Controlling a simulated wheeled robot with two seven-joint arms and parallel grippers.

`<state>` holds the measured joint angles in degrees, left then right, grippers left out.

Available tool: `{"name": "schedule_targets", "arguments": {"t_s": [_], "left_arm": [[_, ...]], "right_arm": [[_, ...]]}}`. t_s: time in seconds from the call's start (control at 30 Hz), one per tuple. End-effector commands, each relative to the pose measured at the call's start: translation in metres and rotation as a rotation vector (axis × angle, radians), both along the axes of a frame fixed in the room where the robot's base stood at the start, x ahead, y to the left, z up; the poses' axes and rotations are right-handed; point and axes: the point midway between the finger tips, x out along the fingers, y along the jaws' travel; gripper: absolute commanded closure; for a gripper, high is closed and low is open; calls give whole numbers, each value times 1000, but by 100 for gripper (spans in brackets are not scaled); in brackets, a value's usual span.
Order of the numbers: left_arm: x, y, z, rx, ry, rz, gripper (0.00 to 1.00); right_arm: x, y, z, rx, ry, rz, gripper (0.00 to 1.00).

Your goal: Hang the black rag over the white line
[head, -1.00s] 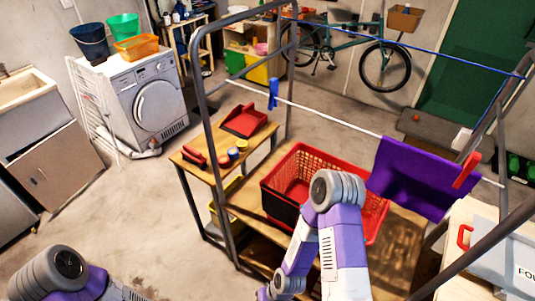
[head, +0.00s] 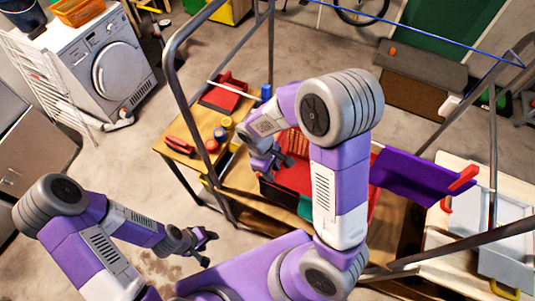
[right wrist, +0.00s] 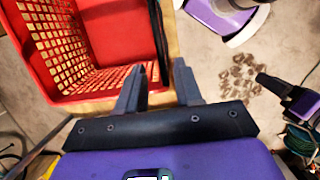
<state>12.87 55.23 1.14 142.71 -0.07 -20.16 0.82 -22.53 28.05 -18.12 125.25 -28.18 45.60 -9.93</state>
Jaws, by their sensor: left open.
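The black rag (head: 268,190) shows as a dark patch on the near-left side of the red basket (right wrist: 48,50). In the right wrist view a narrow black strip (right wrist: 158,42), probably the rag edge-on, lies along the basket's side, in line with the gap between the fingers. My right gripper (right wrist: 160,88) is open beside that side; contact cannot be told. The white line (head: 222,87) runs behind my right arm, which hides much of it. A purple cloth (head: 415,180) hangs on its right part. My left gripper (head: 207,246) is open and empty, low over the floor.
A red clothespin (head: 463,178) is at the purple cloth; a blue one (head: 266,92) is on the line's left part. Grey frame posts (head: 183,95) stand around the wooden table (head: 240,180). A blue line (head: 430,40) crosses behind. A toolbox (head: 505,235) is at right.

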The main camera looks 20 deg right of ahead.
Motion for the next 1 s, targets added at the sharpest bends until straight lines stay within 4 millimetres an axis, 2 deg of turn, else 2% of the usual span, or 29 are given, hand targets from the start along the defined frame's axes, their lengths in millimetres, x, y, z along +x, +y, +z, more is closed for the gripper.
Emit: {"name": "schedule_targets", "arguments": {"t_s": [0.07,0.27,1.0], "left_arm": [[0,0,-1,0,1,1,48],[-1,0,-11,0,1,1,48],[0,0,-82,0,0,0,48]], "right_arm": [[0,-2,2,-8,0,6,65],[-2,-4,-10,-8,2,5,65],[-17,-18,-94,-7,3,4,65]]}}
